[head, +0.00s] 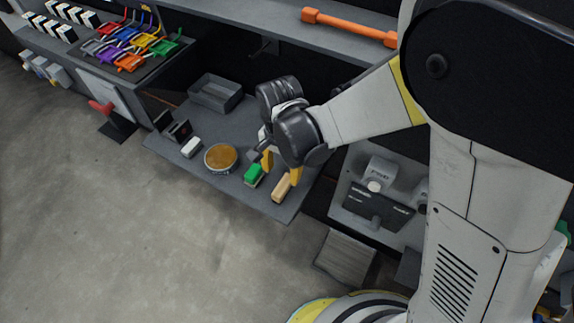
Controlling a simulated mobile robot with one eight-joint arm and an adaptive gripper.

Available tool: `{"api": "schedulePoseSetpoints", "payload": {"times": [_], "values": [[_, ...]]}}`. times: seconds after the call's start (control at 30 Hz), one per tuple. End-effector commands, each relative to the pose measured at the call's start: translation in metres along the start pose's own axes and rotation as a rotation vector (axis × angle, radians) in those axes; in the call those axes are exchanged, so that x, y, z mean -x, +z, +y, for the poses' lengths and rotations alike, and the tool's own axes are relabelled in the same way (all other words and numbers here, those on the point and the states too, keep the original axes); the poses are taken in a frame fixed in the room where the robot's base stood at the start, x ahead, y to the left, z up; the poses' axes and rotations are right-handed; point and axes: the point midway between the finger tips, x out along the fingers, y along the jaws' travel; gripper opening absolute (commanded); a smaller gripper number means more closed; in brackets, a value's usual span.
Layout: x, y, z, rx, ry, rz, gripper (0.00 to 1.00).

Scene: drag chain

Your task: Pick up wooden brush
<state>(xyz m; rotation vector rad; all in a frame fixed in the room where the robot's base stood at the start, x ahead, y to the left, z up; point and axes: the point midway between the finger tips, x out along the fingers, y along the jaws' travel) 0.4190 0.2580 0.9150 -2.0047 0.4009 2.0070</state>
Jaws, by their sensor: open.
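The wooden brush (281,189) looks like a tan, elongated block. It lies near the front edge of the grey shelf (222,187), right of a green block. My gripper (281,170) is open, with its yellow fingers pointing down. One finger shows above and left of the brush, the other at its upper right. My gripper and wrist hide the shelf behind the brush and perhaps its far end. I cannot tell whether the fingers touch the brush or how high they are above the shelf.
The green block (253,174) sits close to the left finger. A round container with a brown top (221,157), a white block (191,147) and a grey bin (215,93) stand farther left. An upper shelf with an orange bar (350,27) runs behind.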

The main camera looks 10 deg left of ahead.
Motion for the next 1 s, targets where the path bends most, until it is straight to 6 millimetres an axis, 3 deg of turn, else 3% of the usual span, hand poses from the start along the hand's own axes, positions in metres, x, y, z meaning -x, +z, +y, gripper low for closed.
{"api": "schedulePoseSetpoints", "payload": {"times": [0.07, 0.27, 0.6, 1.0], "values": [[-0.013, 0.000, 0.000, 0.000, 0.000, 0.000, 0.52], [-0.025, 0.000, 0.001, 0.001, -0.001, 0.001, 0.52], [-0.072, 0.002, 0.003, 0.001, -0.001, 0.001, 0.52], [-0.071, 0.002, 0.004, 0.001, -0.001, 0.001, 0.52]]}}
